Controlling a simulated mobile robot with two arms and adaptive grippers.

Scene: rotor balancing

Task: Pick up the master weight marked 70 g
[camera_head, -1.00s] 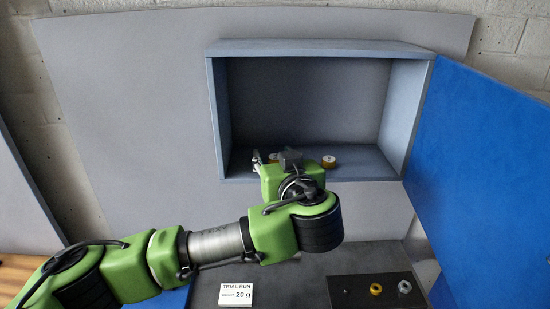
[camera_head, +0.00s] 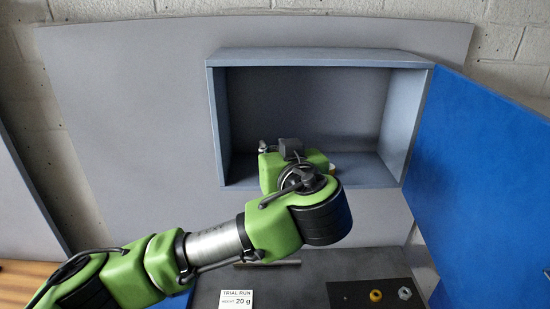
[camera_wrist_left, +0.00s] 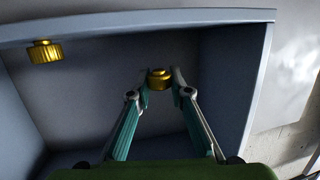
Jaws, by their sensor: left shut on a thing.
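My left gripper (camera_wrist_left: 160,82) reaches into the open wall cabinet (camera_head: 218,120). In the left wrist view its two fingers are closed on the sides of a small gold weight (camera_wrist_left: 159,74). No marking on this weight is readable, so I cannot tell whether it is the 70 g one. A second gold weight (camera_wrist_left: 44,51) stands apart, to the left in the wrist view. In the head view the green gripper housing (camera_head: 310,160) hides the fingertips and the held weight. My right gripper is not in view.
The blue cabinet door (camera_head: 480,170) stands open on the right. Below are a sign reading TRIAL RUN 20 g (camera_head: 236,299) and a dark plate (camera_head: 345,293) with a gold ring (camera_head: 376,295) and a silver nut (camera_head: 404,293). The cabinet's upper space is clear.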

